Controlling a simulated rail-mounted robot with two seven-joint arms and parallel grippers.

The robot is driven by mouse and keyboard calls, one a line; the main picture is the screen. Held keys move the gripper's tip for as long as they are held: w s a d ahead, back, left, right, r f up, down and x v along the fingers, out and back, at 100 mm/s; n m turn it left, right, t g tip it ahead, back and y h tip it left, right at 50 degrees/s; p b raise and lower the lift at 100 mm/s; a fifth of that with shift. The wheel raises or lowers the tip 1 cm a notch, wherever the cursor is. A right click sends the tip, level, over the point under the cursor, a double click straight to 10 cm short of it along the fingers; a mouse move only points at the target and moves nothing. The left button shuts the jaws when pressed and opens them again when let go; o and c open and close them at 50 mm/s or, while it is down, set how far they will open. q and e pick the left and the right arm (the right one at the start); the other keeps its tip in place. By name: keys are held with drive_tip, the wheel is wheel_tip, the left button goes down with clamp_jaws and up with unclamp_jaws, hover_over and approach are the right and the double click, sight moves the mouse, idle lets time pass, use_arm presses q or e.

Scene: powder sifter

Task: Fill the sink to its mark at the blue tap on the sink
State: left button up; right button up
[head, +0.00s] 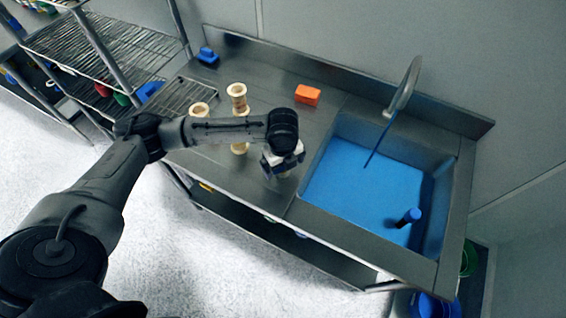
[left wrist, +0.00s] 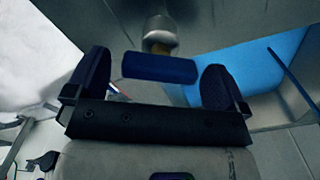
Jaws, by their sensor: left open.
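The sink (head: 447,205) is set in the right part of the steel counter and holds blue water (head: 350,190). A thin blue stream (head: 376,150) runs from the curved spout (head: 405,85) into it. I cannot make out the fill mark. My left gripper (head: 283,170) is over the counter, just left of the sink. In the left wrist view, a blue bar-shaped tap handle (left wrist: 160,68) on a metal stem (left wrist: 160,32) shows between the open fingers (left wrist: 153,76). I cannot tell whether they touch it. My gripper hides this handle in the head view. My right gripper is out of view.
An orange block (head: 307,95), pale spools (head: 237,90), a wire rack (head: 188,93) and a blue item (head: 207,56) are on the counter. Wire shelving (head: 100,42) stands left; a blue bucket (head: 436,306) is below right.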

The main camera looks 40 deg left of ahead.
use_arm(q)
drive_tip(key=shift+c, duration=0.7)
drive_tip(key=c, duration=0.7)
drive_tip(key=shift+r, duration=0.1)
drive_tip(key=shift+c, duration=0.2)
drive_tip(key=n+p, duration=0.5)
drive_tip(key=p, duration=0.7)
drive_tip(key=shift+r, duration=0.15)
drive_tip(key=shift+n+p, duration=0.6)
drive_tip(key=shift+p, duration=0.25)
drive_tip(key=shift+f+n, duration=0.25)
drive_tip(key=shift+n, duration=0.05)
